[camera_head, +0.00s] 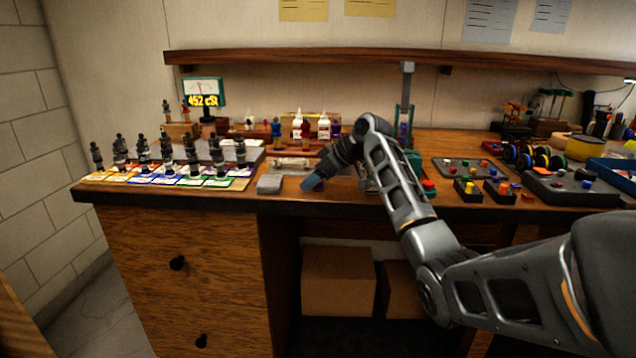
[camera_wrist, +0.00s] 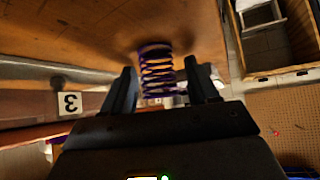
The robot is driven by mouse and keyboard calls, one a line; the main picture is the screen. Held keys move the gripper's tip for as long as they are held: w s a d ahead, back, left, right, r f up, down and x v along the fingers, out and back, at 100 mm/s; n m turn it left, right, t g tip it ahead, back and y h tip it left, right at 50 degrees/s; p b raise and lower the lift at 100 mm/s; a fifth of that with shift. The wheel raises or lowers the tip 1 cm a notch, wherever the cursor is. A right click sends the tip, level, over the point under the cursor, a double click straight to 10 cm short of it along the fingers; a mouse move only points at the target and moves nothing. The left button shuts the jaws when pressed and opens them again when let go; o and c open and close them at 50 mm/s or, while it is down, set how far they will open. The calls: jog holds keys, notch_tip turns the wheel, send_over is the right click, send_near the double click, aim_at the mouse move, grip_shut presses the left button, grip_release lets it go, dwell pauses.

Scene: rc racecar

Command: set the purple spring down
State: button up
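The purple spring (camera_wrist: 157,72) shows in the wrist view, between the two fingers of my gripper (camera_wrist: 160,85). Its far end is at or very near the brown wooden surface (camera_wrist: 95,30). A narrow gap shows between the spring and the right finger; the left finger is very close beside it, and contact there is unclear. The fingers look apart around the spring. In the head view my gripper (camera_head: 314,183) points down low over the front of the workbench (camera_head: 330,203), and I cannot make out the spring there.
A grey block (camera_head: 269,184) lies just left of my gripper. Several dark shock absorbers (camera_head: 168,158) stand on coloured cards at the left. A green-based press (camera_head: 407,110) stands behind my arm. Trays with small coloured parts (camera_head: 470,168) fill the right side.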

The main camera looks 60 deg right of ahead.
jog(key=c, duration=1)
jog(key=shift+r, duration=0.1)
